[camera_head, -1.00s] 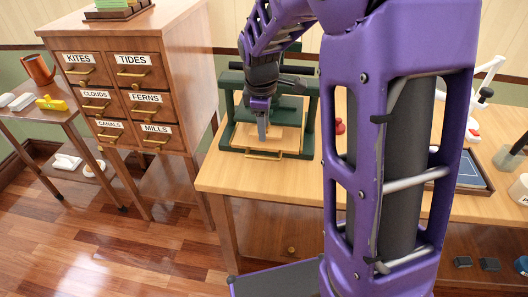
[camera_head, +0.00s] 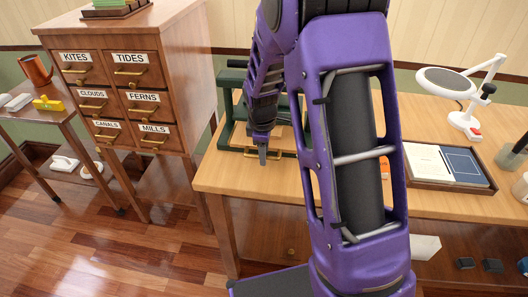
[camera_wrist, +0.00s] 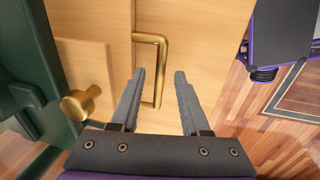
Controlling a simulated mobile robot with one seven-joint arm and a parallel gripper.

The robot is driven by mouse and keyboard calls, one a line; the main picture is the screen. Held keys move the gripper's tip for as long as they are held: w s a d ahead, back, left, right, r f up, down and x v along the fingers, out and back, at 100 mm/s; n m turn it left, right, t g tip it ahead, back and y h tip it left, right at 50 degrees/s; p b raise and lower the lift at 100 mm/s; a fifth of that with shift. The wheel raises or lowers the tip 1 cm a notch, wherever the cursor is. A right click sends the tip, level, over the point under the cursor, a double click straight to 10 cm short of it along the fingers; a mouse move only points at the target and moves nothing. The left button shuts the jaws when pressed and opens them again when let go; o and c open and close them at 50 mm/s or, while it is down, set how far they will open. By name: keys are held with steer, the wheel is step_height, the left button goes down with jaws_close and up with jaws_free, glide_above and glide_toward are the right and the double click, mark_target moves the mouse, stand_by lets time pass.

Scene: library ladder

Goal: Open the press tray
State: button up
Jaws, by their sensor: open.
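The green press (camera_head: 232,78) stands on the left end of the wooden desk, partly hidden behind my arm. Its pale wooden tray (camera_head: 240,140) shows low at the front, with a brass handle (camera_head: 249,153) on it. In the wrist view the tray (camera_wrist: 95,20) is at upper left and its brass handle (camera_wrist: 163,60) is a squared loop. My gripper (camera_head: 263,156) is at the tray's front by the handle. In the wrist view my gripper (camera_wrist: 160,73) is open, with the handle's bar between its fingers in the picture. I cannot tell whether they touch it.
A brass knob (camera_wrist: 80,103) is beside the green frame in the wrist view. A labelled drawer cabinet (camera_head: 125,90) stands left of the desk (camera_head: 215,178). A book tray (camera_head: 440,184) and a magnifier lamp (camera_head: 446,82) are on the desk's right. Floor in front is clear.

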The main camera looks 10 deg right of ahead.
jaws_close()
stand_by(1.3)
